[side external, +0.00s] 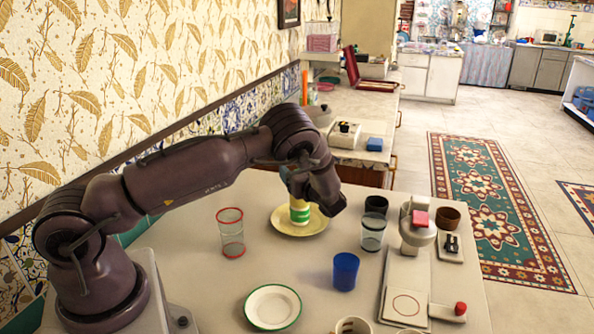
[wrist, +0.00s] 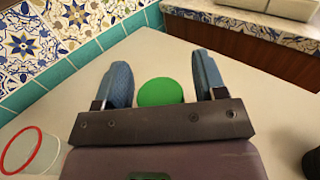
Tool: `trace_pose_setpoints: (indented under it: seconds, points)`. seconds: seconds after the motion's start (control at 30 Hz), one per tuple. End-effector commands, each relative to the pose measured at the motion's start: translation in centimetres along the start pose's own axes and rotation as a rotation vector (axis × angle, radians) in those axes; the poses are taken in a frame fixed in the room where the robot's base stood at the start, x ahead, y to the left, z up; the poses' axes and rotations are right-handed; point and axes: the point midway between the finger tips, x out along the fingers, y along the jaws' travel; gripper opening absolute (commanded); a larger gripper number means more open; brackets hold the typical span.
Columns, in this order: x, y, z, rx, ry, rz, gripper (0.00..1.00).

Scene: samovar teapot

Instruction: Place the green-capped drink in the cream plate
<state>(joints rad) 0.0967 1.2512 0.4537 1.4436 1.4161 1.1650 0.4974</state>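The green-capped drink (side external: 300,212) is a pale yellow, white and green container in the side view, with its top hidden by my gripper. Its round green cap (wrist: 160,92) lies between the two blue fingers in the wrist view. My gripper (wrist: 162,82) has a finger on each side of the cap; contact with the body below is hidden. In the side view my gripper (side external: 298,185) is at the drink's top. The drink looks upright and overlaps the cream plate (side external: 281,226); I cannot tell whether it rests on it.
A red-rimmed glass (side external: 231,236) stands left of the plate. A blue cup (side external: 345,272), a clear glass (side external: 373,232) and a dark cup (side external: 376,205) stand to the right. A green-rimmed white plate (side external: 272,307) lies in front. A white machine (side external: 408,275) stands at the right.

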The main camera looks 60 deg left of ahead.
Motion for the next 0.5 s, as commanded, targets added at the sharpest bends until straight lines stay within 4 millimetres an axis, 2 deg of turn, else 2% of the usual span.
trace_pose_setpoints:
  seconds: [0.3,0.5]
  points:
    - [-0.2,-0.1,0.5,-0.001,0.000,-0.001,0.64]
    - [-3.8,-0.1,0.4,0.001,0.000,-0.005,0.64]
